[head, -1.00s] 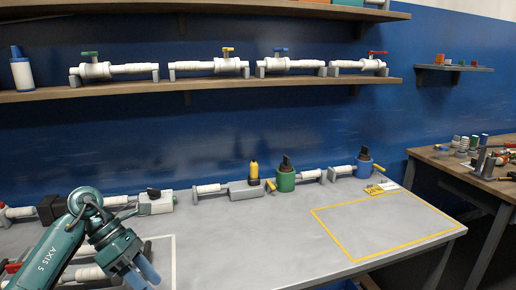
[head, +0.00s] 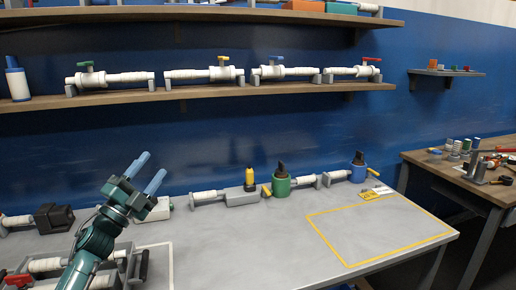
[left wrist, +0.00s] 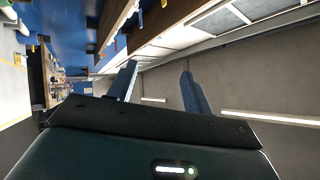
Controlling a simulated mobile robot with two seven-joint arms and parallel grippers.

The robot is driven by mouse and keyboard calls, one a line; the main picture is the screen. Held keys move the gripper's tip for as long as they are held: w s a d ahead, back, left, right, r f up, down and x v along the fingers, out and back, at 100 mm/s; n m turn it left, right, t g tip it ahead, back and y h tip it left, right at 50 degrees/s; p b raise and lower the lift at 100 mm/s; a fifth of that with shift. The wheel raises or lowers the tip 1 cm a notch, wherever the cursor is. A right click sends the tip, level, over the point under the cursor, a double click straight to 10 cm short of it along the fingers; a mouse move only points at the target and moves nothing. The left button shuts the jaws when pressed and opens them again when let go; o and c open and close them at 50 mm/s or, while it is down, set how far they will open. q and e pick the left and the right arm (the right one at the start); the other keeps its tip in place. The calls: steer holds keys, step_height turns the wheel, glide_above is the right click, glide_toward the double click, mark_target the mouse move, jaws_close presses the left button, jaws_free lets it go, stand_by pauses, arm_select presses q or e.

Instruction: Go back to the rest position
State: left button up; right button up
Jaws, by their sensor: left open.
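My left gripper (head: 147,173) is raised above the left part of the grey workbench (head: 290,225), its two blue fingers apart and pointing up and to the right. Nothing is between the fingers. In the left wrist view the open fingers (left wrist: 157,85) also show, with the ceiling and the shelf beyond them. My right gripper is not in the head view.
A tray (head: 166,262) with pipe parts lies beside my left arm. Pipe pieces, a green cylinder (head: 281,185) and a blue cylinder (head: 358,172) line the bench's back. A yellow-outlined area (head: 330,247) is empty. A shelf (head: 200,92) with valved pipes hangs above.

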arm_select(q)
steer(key=w+a+f+n+g+y, duration=0.2)
steer(key=a+f+n+y, duration=0.4)
steer(key=n, duration=0.4)
steer(key=w+a+f+n+g+y, duration=0.2)
steer(key=a+f+n+y, duration=0.1)
steer(key=f+n+y, duration=0.55)
steer(key=s+d+f+g+h, duration=0.2)
steer(key=s+d+f+h, duration=0.1)
steer(key=s+d+f, duration=0.55)
steer(key=s+d+f+g+h, duration=0.1)
steer(key=s+d+f, duration=0.3)
steer(key=s, duration=0.6)
steer(key=s+d+f+g+h, duration=0.1)
steer(key=s+d+f, duration=0.3)
steer(key=s, duration=0.6)
steer(key=s+d+f+g+h, duration=0.1)
steer(key=s+d+f, duration=0.3)
steer(key=s, duration=0.6)
step_height(320, 180, down, 2)
steer(key=shift+s+f+n+g, duration=0.15)
steer(key=shift+s+n+g, duration=0.15)
steer(key=shift+g, duration=0.6)
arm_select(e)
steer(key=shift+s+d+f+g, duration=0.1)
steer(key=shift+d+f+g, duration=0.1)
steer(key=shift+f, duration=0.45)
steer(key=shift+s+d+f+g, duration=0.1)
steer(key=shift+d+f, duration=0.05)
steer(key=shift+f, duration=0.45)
